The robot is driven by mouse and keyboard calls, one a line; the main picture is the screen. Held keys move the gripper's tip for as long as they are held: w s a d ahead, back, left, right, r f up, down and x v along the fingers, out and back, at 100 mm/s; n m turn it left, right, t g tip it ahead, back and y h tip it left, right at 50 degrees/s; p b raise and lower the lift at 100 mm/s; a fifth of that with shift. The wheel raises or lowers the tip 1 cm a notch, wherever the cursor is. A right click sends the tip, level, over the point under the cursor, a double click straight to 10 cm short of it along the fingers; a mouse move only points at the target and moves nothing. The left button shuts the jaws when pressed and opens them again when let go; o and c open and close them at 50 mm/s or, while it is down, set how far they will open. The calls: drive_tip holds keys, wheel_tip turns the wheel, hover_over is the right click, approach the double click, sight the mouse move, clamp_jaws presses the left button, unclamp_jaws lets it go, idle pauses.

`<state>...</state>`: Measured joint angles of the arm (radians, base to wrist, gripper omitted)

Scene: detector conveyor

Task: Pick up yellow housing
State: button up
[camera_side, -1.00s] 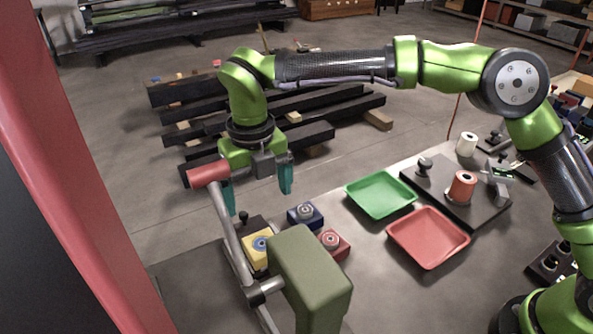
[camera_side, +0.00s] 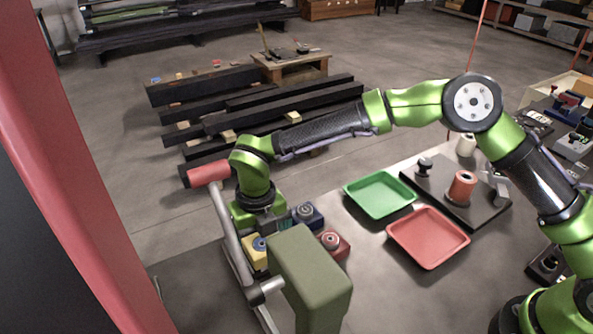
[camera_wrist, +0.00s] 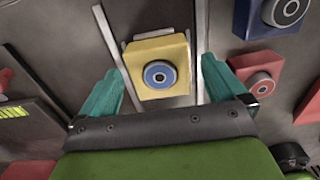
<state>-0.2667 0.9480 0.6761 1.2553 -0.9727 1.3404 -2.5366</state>
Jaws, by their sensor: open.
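The yellow housing (camera_wrist: 165,53), a block with a blue round disc (camera_wrist: 160,75) on its face, sits between the two teal fingers of my gripper (camera_wrist: 158,88) in the wrist view. The fingers are spread wide, with gaps on both sides of the block. In the side view the yellow housing (camera_side: 250,256) is partly hidden behind a grey bar and my gripper's body. The fingertips are hidden in that view. I cannot tell how far the fingertips stand above the surface.
A blue housing (camera_side: 307,216) and a red housing (camera_side: 337,248) stand close to the right. A green tray (camera_side: 380,196) and a red tray (camera_side: 428,238) lie further right. A red-capped grey bar (camera_side: 228,226) and an olive block (camera_side: 313,283) stand in front.

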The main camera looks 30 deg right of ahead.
drive_tip(key=c, duration=1.4)
drive_tip(key=shift+r, duration=0.2)
drive_tip(key=shift+c, duration=0.7)
